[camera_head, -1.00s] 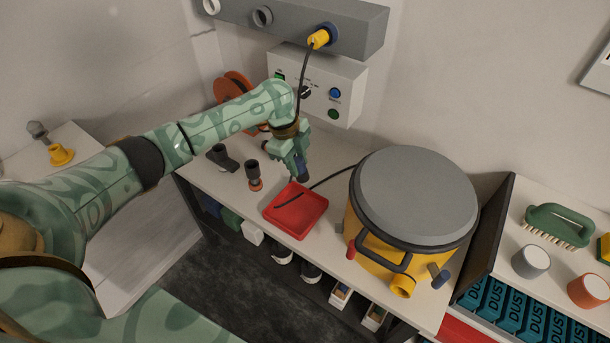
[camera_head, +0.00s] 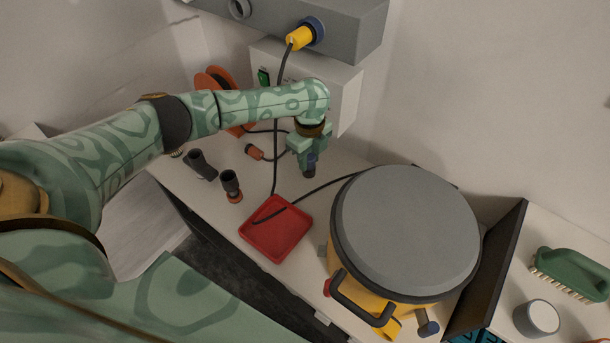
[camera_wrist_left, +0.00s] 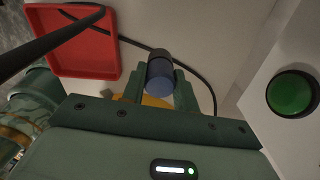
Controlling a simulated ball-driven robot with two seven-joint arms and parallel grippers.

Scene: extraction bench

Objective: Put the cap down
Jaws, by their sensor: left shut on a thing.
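The cap, a small dark blue cylinder with a darker end, is held in my left gripper (camera_head: 309,168). The cap (camera_wrist_left: 160,72) shows between the two green fingers in the left wrist view. The fingers are shut on it. In the head view the gripper points down over the bench, behind and to the right of the red tray (camera_head: 254,246). In the wrist view the tray (camera_wrist_left: 71,66) lies to the upper left of the cap. I cannot tell whether the cap touches the bench. My right gripper is not in view.
A yellow drum with a grey lid (camera_head: 408,232) stands to the right of the gripper. A black cable (camera_head: 323,187) crosses the bench near it. A control box (camera_head: 346,97) is on the wall behind.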

